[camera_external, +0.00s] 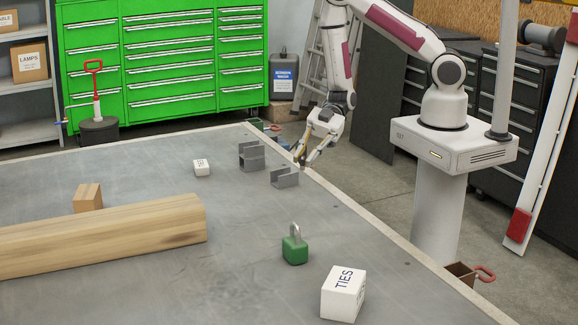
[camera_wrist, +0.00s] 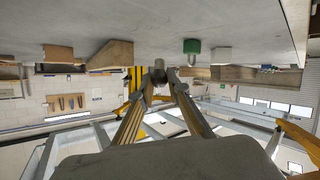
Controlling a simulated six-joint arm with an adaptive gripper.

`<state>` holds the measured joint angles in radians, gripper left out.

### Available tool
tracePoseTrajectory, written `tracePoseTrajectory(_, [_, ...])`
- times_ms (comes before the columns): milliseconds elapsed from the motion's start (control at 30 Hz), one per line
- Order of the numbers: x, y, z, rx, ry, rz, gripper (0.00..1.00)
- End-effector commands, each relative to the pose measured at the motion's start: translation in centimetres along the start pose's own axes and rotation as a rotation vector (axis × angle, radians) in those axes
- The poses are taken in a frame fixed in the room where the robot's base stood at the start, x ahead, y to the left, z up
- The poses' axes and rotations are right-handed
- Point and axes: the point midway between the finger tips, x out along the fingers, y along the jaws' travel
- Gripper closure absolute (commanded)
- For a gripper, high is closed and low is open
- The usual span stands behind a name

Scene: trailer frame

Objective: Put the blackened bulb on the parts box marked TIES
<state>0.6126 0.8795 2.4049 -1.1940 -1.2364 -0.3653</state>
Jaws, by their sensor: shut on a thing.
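My gripper (camera_external: 304,158) hangs over the table's far right edge, just right of the grey brackets. In the wrist view my gripper's fingers (camera_wrist: 158,79) close on a small dark rounded thing, which I take to be the blackened bulb (camera_wrist: 159,70). The white parts box marked TIES (camera_external: 342,297) stands on the table near the front right, well away from my gripper. Its top is bare.
A green padlock-shaped block (camera_external: 294,251) stands between my gripper and the box. Grey U-shaped brackets (camera_external: 284,178) sit close to my gripper. A small white box (camera_external: 201,167), a wooden block (camera_external: 88,196) and a long beam (camera_external: 110,237) lie left. The table's middle is clear.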

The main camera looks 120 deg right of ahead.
Motion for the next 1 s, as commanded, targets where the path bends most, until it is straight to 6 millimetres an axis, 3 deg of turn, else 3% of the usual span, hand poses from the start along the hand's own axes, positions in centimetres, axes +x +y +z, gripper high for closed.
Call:
tracePoseTrajectory(167, [1.1,4.0,0.8,0.022,-0.013,0.062,0.92])
tracePoseTrajectory(467, [2.1,13.8,2.7,0.104,-0.058,0.260,0.92])
tracePoseTrajectory(700, [1.6,21.6,3.6,0.182,-0.098,0.445,0.92])
tracePoseTrajectory(1000, [-0.2,29.0,4.2,0.270,-0.145,0.654,0.92])
